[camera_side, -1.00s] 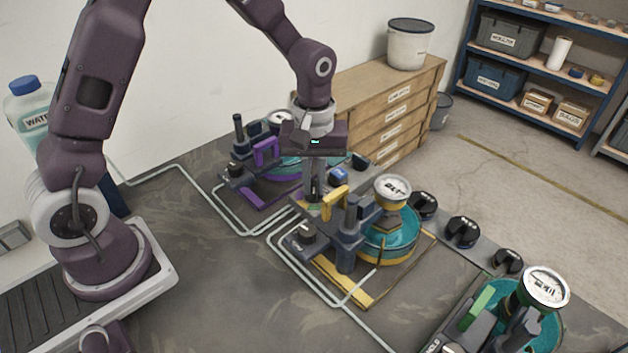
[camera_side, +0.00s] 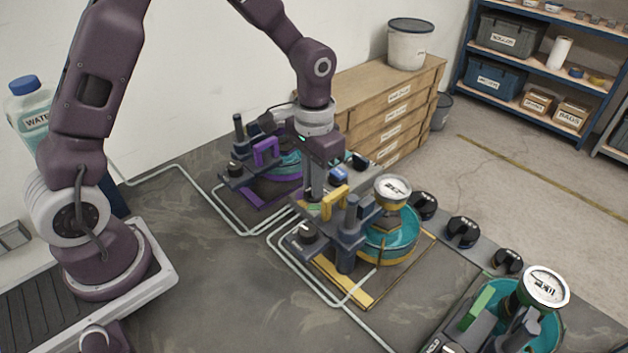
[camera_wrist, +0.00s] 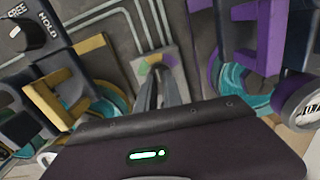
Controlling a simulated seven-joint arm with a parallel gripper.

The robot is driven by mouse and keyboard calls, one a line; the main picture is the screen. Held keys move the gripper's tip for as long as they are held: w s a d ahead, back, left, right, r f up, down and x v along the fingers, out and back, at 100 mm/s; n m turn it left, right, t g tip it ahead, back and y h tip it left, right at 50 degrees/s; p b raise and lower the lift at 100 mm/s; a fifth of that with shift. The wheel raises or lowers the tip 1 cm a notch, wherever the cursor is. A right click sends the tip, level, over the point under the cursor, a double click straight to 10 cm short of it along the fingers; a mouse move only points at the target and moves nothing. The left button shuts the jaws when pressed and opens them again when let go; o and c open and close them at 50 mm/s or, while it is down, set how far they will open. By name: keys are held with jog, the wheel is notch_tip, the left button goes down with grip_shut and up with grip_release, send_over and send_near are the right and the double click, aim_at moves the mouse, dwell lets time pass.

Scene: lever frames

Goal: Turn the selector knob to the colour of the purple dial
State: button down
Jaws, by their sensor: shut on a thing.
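The selector plate (camera_wrist: 172,66) shows in the wrist view between the yellow and purple stations, with green, yellow and purple patches around my fingertips. My gripper (camera_wrist: 156,78) points down at its middle and is shut on the selector knob, which the fingers mostly hide. In the side view my gripper (camera_side: 315,196) stands low behind the yellow station, and the knob cannot be made out. The purple station (camera_side: 266,152) is behind and left of it. Its round white dial (camera_wrist: 301,104) shows at the right edge of the wrist view; I cannot read it clearly.
The yellow station (camera_side: 335,203) with its basin and gauge (camera_side: 392,188) stands close in front of my gripper. A green station (camera_side: 477,309) is at the lower right. Several black knobs (camera_side: 462,232) line the table's far edge. Grey pipes (camera_side: 235,225) run across the table.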

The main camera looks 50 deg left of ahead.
jog(key=m, duration=0.4)
jog(key=shift+m, duration=2.3)
jog(key=shift+w, duration=0.1)
jog(key=c, duration=1.5)
grip_release()
notch_tip(320, 180, up, 6)
jog(key=shift+r, duration=0.6)
